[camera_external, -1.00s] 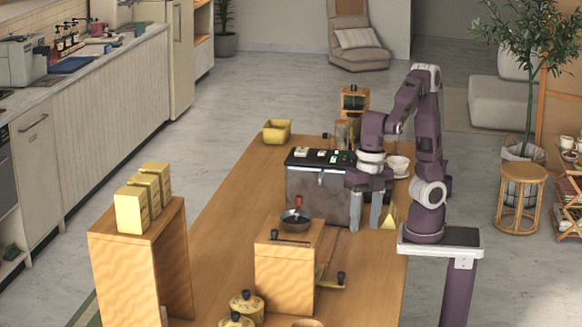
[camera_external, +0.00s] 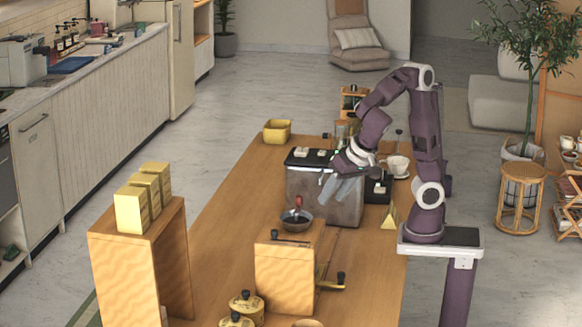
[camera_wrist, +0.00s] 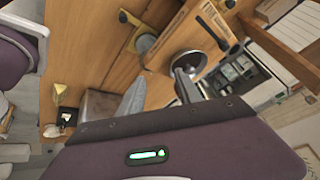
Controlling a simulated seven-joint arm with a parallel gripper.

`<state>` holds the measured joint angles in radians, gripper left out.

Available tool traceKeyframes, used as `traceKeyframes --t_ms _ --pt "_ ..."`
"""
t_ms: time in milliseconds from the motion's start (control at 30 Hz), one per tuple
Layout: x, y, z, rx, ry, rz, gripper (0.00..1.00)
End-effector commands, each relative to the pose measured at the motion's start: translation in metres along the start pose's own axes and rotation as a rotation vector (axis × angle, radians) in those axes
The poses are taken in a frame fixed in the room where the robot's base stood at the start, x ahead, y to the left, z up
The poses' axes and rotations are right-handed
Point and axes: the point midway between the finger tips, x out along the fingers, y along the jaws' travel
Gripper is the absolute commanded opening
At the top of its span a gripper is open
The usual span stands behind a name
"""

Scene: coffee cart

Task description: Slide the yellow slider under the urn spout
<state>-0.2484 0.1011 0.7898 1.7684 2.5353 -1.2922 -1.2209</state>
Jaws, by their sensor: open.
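My gripper (camera_external: 338,190) is open and empty, tilted in front of the metal box's upper part; its fingers also show in the wrist view (camera_wrist: 160,88). A grey metal box with a dark top (camera_external: 308,197) stands on the table; I cannot tell whether it is the urn, and no spout can be made out. A yellow wedge (camera_external: 390,218) sits by the table's right edge, right of my gripper; it also shows in the wrist view (camera_wrist: 60,89). I cannot tell which is the slider.
A white cup (camera_external: 398,164) is behind right. Yellow boxes (camera_external: 132,210) top a wooden stand at left. A yellow tub (camera_external: 277,131) is far left. Table left of the metal box is clear.

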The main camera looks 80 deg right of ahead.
Motion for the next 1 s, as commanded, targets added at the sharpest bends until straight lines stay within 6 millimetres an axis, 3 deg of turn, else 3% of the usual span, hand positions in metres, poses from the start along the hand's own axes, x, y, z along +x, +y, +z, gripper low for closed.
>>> traceKeyframes --t_ms 100,300,500,900,1000 --pt "-0.005 0.042 0.023 0.031 -0.102 0.193 0.41" --pt "0.082 0.055 0.07 0.018 -0.097 0.187 0.41" --pt "0.14 0.063 0.101 0.023 -0.094 0.18 0.41" --pt "0.207 0.074 0.11 0.029 -0.093 0.177 0.41" --pt "0.215 0.075 0.111 0.03 -0.093 0.175 0.41"
